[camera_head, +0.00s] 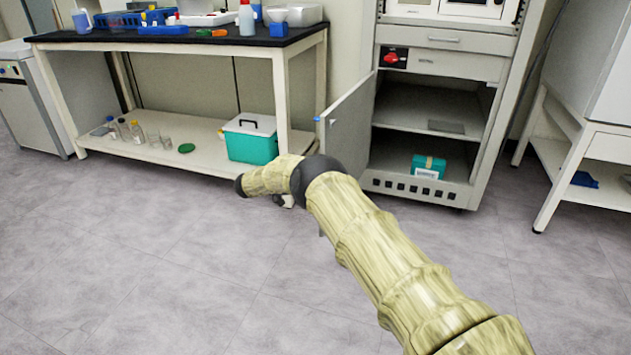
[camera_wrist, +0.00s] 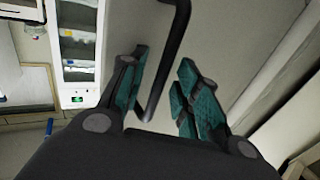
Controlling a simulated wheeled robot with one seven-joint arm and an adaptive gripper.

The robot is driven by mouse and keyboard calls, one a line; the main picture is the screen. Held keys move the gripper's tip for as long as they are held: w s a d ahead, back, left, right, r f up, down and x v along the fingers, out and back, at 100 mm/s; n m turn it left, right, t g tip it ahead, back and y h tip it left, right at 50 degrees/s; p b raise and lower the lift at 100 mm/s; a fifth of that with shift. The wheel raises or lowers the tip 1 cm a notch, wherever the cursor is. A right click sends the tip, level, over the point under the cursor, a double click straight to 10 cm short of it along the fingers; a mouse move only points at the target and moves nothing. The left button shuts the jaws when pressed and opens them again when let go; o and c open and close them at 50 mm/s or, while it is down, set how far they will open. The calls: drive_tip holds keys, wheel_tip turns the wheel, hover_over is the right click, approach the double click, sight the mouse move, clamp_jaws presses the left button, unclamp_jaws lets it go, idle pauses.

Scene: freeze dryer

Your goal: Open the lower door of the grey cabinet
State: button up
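The grey cabinet (camera_head: 480,182) stands at the upper right in the head view. Its lower door (camera_head: 348,125) is swung out to the left, and the shelved interior shows. My arm passes in front of the door's lower part. My gripper (camera_wrist: 164,88) shows in the wrist view with its teal-padded fingers apart. A black bar-shaped handle (camera_wrist: 172,48) runs down between the fingers, nearer the left pad, in front of a pale grey panel. I cannot tell whether a finger touches it. My gripper is not clearly visible in the head view.
A teal and white box (camera_head: 428,166) lies inside the cabinet's bottom. A black-topped bench (camera_head: 180,38) stands to the left, with a teal cooler (camera_head: 250,146) on its lower shelf. A white-framed table (camera_head: 553,190) stands at right. The floor in front is clear.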

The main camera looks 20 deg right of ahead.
drive_tip(key=shift+a, duration=0.15)
drive_tip(key=v, duration=0.7)
drive_tip(key=shift+a+f, duration=0.1)
idle(0.3)
